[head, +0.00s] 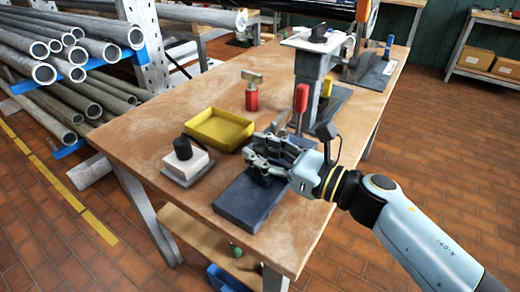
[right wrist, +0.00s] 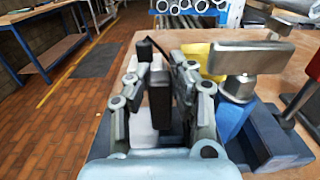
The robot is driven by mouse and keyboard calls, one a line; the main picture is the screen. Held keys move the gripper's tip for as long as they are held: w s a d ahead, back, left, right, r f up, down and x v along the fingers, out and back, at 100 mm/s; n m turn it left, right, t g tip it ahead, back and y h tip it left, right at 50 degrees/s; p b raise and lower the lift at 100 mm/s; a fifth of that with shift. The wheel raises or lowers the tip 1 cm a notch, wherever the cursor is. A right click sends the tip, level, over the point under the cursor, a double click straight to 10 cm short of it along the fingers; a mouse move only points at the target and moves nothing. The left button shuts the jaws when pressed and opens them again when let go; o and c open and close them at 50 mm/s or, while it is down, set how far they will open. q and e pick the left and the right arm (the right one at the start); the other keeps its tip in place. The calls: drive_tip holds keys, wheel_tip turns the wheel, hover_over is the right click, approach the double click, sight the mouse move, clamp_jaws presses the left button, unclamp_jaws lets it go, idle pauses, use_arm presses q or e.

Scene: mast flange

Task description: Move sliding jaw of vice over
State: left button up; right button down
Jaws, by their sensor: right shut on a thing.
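The vice's dark grey base (head: 245,205) lies on the wooden bench near its front right edge. My right gripper (head: 262,165) reaches in from the right, low over the far end of this base. In the right wrist view, its fingers (right wrist: 160,105) are shut on a dark upright piece (right wrist: 159,92), which seems to be the sliding jaw. In the head view the gripper's fingers mostly hide this piece. Its exact place along the base cannot be told. My left gripper is not in view.
On the bench (head: 200,100), a yellow tray (head: 220,129) and a white block with a dark knob (head: 186,160) stand left of the gripper. A red-handled tool (head: 301,97) and a grey column (head: 307,75) stand behind it. A red-based tool (head: 252,94) stands farther back.

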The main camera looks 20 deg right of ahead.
drive_tip(key=s+a, duration=0.1)
drive_tip(key=a, duration=0.1)
drive_tip(key=s+a, duration=0.2)
drive_tip(key=shift+d+f, duration=0.1)
drive_tip(key=shift+d, duration=0.05)
drive_tip(key=c, duration=1.6)
unclamp_jaws()
drive_tip(key=shift+o, duration=1)
drive_tip(key=shift+s+a, duration=0.15)
drive_tip(key=shift+a, duration=0.05)
drive_tip(key=shift+d, duration=0.1)
